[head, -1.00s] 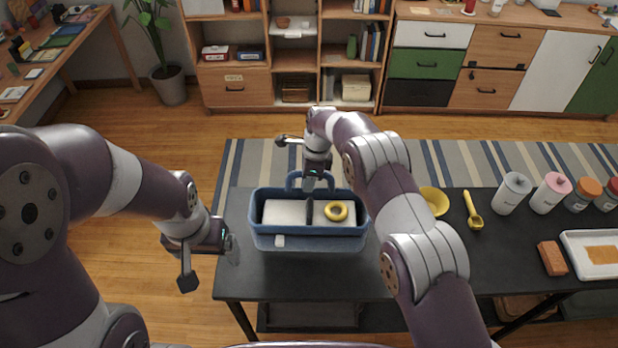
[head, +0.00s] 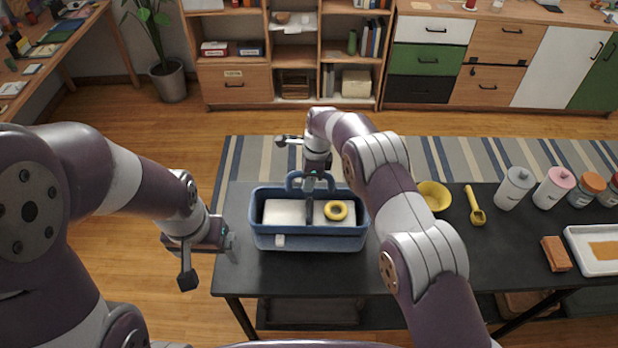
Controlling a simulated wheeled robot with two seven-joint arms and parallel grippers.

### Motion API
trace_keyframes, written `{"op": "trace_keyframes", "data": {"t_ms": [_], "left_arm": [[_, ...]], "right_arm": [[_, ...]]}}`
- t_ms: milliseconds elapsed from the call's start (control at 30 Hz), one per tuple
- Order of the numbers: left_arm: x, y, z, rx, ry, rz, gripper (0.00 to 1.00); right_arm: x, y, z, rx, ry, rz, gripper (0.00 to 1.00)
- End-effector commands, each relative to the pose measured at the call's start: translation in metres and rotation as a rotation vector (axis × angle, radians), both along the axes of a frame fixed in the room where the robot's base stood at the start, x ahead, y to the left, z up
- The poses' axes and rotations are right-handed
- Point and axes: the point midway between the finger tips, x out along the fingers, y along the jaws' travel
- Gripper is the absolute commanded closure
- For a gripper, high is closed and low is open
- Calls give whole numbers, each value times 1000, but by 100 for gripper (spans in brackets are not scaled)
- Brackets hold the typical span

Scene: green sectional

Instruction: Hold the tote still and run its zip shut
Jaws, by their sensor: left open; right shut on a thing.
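The blue tote (head: 312,243) stands upright on the dark table with its top open. A pale block and a yellow ring (head: 337,210) show inside it. A small white tab (head: 280,240), perhaps the zip pull, sits at the left of the front rim. A blue handle loop (head: 292,181) rises at the back. My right gripper (head: 310,200) reaches over the back rim, shut on the tote near the handle; a dark finger shows inside, and the exact grip is partly hidden. My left gripper (head: 209,263) is open and empty, left of the tote, by the table's left edge.
On the dark table (head: 400,306), right of my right arm, are a yellow bowl (head: 434,196), a yellow scoop (head: 475,206), several jars, a brown block (head: 556,254) and a white tray (head: 571,235). My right arm crosses over the table. The tabletop before the tote is clear.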

Motion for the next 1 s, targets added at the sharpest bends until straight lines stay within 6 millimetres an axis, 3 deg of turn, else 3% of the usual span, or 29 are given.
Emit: {"op": "trace_keyframes", "data": {"t_ms": [1000], "left_arm": [[0, 0, -24, 0, 0, 0, 10]], "right_arm": [[0, 0, -28, 1, -1, 0, 100]]}}
